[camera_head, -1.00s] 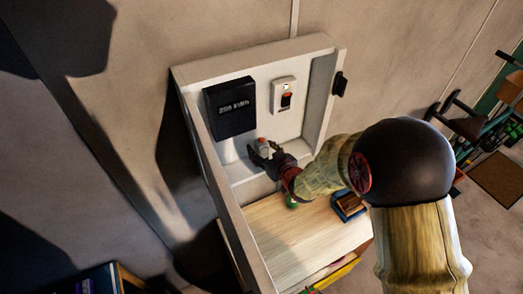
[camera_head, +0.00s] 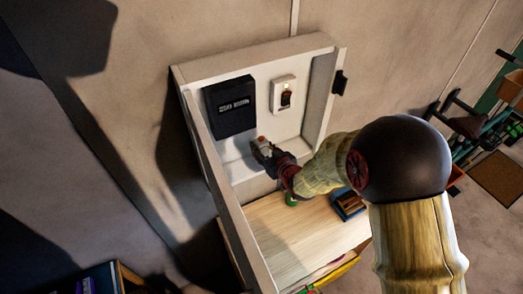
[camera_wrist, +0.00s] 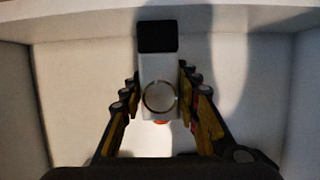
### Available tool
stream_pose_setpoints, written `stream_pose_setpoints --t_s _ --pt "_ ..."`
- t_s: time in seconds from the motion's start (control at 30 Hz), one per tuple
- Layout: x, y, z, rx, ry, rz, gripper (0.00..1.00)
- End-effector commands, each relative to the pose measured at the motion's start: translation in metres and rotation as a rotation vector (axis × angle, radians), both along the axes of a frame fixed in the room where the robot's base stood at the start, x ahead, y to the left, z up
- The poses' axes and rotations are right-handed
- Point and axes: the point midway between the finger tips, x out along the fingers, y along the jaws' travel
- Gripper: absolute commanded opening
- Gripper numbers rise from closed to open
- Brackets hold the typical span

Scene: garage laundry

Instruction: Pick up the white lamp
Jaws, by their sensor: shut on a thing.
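The white lamp (camera_wrist: 158,70) is a small pale block with a black end and a round ring on its face. It stands between the two fingers of my gripper (camera_wrist: 158,85) in the wrist view. The fingers press in on both its sides. In the head view my gripper (camera_head: 264,149) is at the ledge inside the white wall cabinet, and the lamp is mostly hidden by the fingers. A small orange-red spot shows below the lamp in the wrist view.
The open white cabinet (camera_head: 258,52) has side walls close around my gripper. A black box (camera_head: 231,107) and a white switch (camera_head: 284,93) are on its back panel. Below is a wooden top (camera_head: 285,235) with a blue-edged box (camera_head: 348,204) and a small green thing (camera_head: 291,199).

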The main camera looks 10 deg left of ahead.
Motion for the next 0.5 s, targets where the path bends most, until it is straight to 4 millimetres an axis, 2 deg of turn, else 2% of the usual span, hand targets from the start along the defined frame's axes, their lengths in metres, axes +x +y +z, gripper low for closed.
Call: stream_pose_setpoints --t_s 0.2,0.5 --pt "0.0 0.0 -0.0001 0.0 0.0 0.0 0.02" --pt "0.0004 0.0002 0.002 0.001 -0.002 0.0 0.02"
